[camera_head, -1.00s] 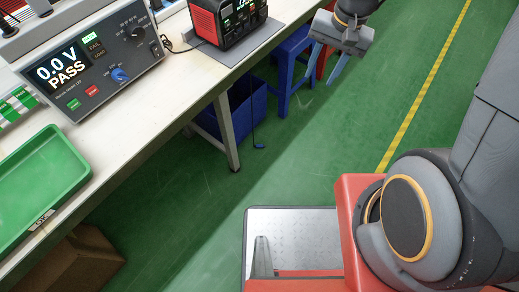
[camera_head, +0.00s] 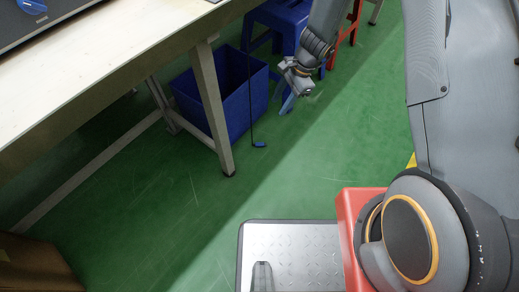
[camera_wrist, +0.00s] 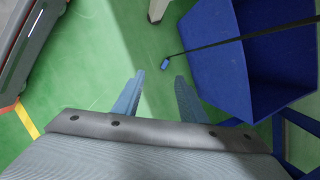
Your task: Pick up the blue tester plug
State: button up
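The blue tester plug (camera_head: 259,144) hangs at the lower end of a thin black cable, low near the green floor, beside the table leg. In the wrist view the plug (camera_wrist: 165,64) shows ahead of the fingertips, roughly between them in the picture and apart from them. My gripper (camera_head: 289,98) is to the right of and above the plug in the head view. In the wrist view its two grey-blue fingers (camera_wrist: 160,80) are spread with nothing between them. I cannot tell whether the plug touches the floor.
A blue bin (camera_head: 226,100) stands under the white table (camera_head: 120,60), close behind the plug and cable. A table leg (camera_head: 213,115) is just left of the plug. A blue stool (camera_head: 283,22) is behind my gripper. Open green floor lies in front.

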aim_at(259, 144)
jog(key=shift+w+a+f+m+y+b, duration=0.1)
jog(key=shift+w+a+f+m+b, duration=0.7)
jog(key=shift+f+b, duration=2.7)
jog(key=shift+w+a+f+m+y+b, duration=0.1)
jog(key=shift+w+a+f+m+b, duration=0.8)
jog(key=shift+f, duration=5.15)
jog(key=shift+w+a+f+m+y+b, duration=0.1)
jog(key=shift+w+a+f+m+b, duration=0.7)
jog(key=shift+f+b, duration=2.75)
jog(key=x, duration=0.4)
jog(key=b+x, duration=0.1)
jog(key=x, duration=0.2)
jog(key=shift+d+f, duration=0.25)
jog(key=shift+d, duration=0.05)
jog(key=shift+r, duration=0.1)
grip_shut()
